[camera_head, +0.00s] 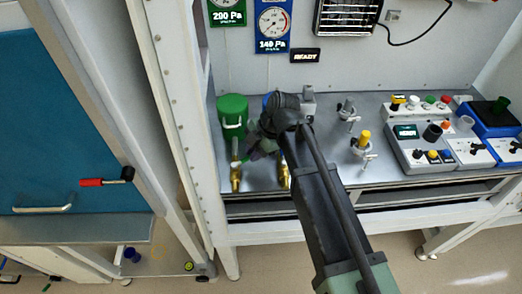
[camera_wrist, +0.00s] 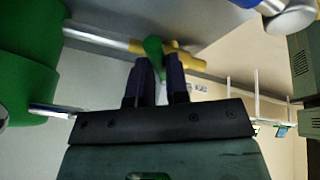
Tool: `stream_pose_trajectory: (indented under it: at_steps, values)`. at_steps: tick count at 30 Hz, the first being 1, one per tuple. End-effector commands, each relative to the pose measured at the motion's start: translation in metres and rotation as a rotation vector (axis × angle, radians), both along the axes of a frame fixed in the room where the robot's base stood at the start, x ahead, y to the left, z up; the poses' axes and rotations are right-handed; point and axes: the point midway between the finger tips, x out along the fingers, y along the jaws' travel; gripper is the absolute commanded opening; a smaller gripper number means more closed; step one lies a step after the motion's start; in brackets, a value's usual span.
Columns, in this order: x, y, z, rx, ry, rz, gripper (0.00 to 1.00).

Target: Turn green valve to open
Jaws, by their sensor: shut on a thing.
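The green valve's handle (camera_wrist: 153,48) sits on a brass valve body (camera_wrist: 190,62) in the wrist view. My gripper (camera_wrist: 158,75) has its two dark fingers shut on this handle, one finger on each side. The handle's lower end is partly hidden between the fingers. It appears to lie across the pipe, but its exact angle is hard to tell. In the head view, my gripper (camera_head: 262,142) is beside the green canister (camera_head: 232,112), above the brass fitting (camera_head: 236,178) in front of it. The handle is not clear there.
A blue canister (camera_head: 267,101) is mostly hidden behind my wrist. A second brass fitting (camera_head: 284,175) stands close on the right. Clamp stands, one with a yellow top (camera_head: 363,138), and a control box (camera_head: 418,148) are farther right. Gauges (camera_head: 272,24) hang on the back wall.

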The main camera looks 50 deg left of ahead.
Motion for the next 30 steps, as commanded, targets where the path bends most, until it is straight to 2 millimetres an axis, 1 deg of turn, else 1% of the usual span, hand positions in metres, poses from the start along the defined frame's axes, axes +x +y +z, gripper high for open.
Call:
stream_pose_trajectory:
  at_steps: [6,7,11,12,19,22,26,30]
  values:
    - [0.001,0.000,0.000,0.000,-0.002,-0.002,0.00]
    - [0.001,0.000,0.000,0.000,-0.002,-0.002,0.18]
    - [0.001,0.000,0.000,0.000,-0.001,-0.002,0.38]
    - [0.001,0.000,0.000,0.000,-0.001,-0.002,0.41]
    - [0.001,0.000,0.000,0.000,-0.001,-0.002,0.41]
    - [0.002,-0.001,0.006,0.000,-0.001,-0.002,0.41]
    - [0.008,-0.005,0.028,0.000,-0.001,-0.002,0.41]
    - [0.021,-0.012,0.062,-0.001,0.000,-0.004,0.41]
